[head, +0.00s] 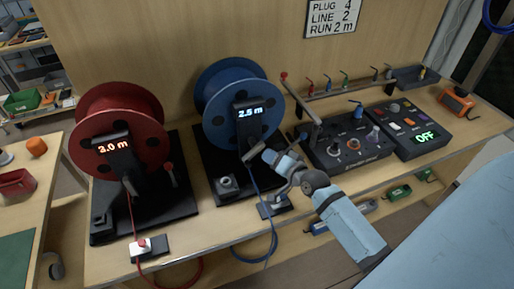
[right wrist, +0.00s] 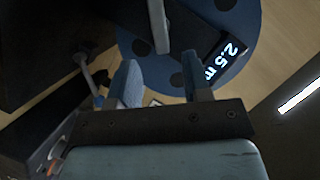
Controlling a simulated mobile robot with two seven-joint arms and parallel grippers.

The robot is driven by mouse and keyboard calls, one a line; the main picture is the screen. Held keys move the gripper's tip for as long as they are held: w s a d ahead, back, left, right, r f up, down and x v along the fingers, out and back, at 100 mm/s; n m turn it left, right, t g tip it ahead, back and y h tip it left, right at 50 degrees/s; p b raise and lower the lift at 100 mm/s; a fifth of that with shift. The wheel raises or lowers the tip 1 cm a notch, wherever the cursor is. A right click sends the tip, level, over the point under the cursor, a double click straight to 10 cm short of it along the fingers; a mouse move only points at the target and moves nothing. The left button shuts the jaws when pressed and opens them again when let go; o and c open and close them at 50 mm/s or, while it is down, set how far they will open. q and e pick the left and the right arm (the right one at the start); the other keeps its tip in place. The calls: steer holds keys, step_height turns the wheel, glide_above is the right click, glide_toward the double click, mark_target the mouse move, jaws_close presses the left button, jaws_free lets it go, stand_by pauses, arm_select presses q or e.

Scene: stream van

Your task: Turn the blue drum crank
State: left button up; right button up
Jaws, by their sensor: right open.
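The blue drum (head: 212,85) stands upright on a black base, with a display reading 2.5 m. A short pale grey bar (head: 253,153), which looks like its crank handle, is low in front of the drum. My right gripper (head: 272,158) is close beside this bar, coming in from the lower right. In the right wrist view, the fingers (right wrist: 162,85) are apart with nothing between them. The grey bar (right wrist: 158,25) is just beyond the fingertips, roughly in line with the gap, in front of the blue drum (right wrist: 145,68). My left gripper is not seen.
A red drum (head: 120,110) reading 3.0 m stands to the left. A blue cable (head: 262,200) hangs below.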

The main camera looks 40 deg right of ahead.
mark_target(259, 150)
steer(key=x, duration=0.8)
steer(key=shift+w+f, duration=0.1)
steer(key=shift+f, duration=0.05)
steer(key=c, duration=0.8)
